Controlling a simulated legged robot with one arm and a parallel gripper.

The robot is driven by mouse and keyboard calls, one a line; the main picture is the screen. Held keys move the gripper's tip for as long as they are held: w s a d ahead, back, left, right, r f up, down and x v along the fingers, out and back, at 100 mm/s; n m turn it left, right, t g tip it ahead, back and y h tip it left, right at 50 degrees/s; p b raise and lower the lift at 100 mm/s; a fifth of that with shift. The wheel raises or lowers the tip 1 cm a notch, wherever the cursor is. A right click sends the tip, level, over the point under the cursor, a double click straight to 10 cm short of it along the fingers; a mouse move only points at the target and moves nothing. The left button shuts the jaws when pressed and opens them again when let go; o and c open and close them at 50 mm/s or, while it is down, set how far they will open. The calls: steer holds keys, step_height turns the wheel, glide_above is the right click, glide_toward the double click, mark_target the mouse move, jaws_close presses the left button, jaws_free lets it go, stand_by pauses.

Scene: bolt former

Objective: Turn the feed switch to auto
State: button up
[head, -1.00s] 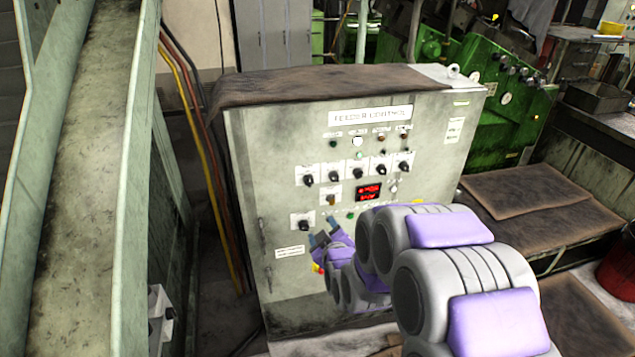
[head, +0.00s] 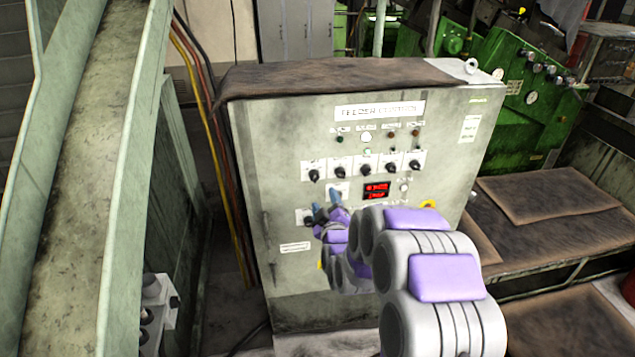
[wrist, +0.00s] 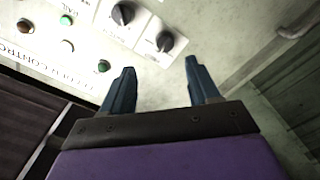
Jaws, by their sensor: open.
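The feeder control panel (head: 430,150) is a worn grey-green cabinet face with a row of several black rotary knobs (head: 365,170) on white plates. Another black knob (head: 309,221) sits at the lower left, by my gripper. The small labels are too blurred to read, so I cannot tell which knob is the feed switch. My gripper (head: 327,203) is open in front of the lower left of the panel and partly covers a plate there. In the wrist view, my open fingers (wrist: 160,66) point toward a black knob (wrist: 165,41), with nothing between them. A second knob (wrist: 123,13) is beside it.
A red digital display (head: 376,190) and small indicator lamps (head: 390,133) are on the panel. A green metal chute (head: 85,130) stands close on the left. Yellow and red cables (head: 205,120) run beside the cabinet. A low bench (head: 545,215) is at the right.

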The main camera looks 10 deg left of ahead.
mark_target(314, 179)
steer(key=w+a, duration=0.1)
steer(key=w, duration=0.1)
steer(key=w+a, duration=0.1)
steer(key=w+a+b, duration=0.1)
steer(key=w+a, duration=0.1)
steer(key=shift+w+f, duration=0.15)
steer(key=shift+w, duration=0.2)
steer(key=w, duration=0.2)
steer(key=shift+w+d, duration=0.15)
steer(key=shift+w, duration=0.25)
steer(key=shift+w+d+r+b, duration=0.2)
steer(key=shift+w+b, duration=0.1)
steer(key=shift+w, duration=0.3)
steer(key=shift+w+a+f, duration=0.1)
steer(key=shift+w+a, duration=0.15)
steer(key=shift+a, duration=0.6)
steer(key=shift+d, duration=0.6)
steer(key=c, duration=0.5)
steer(key=shift+a, duration=0.25)
steer(key=c, duration=0.5)
steer(key=shift+c, duration=0.2)
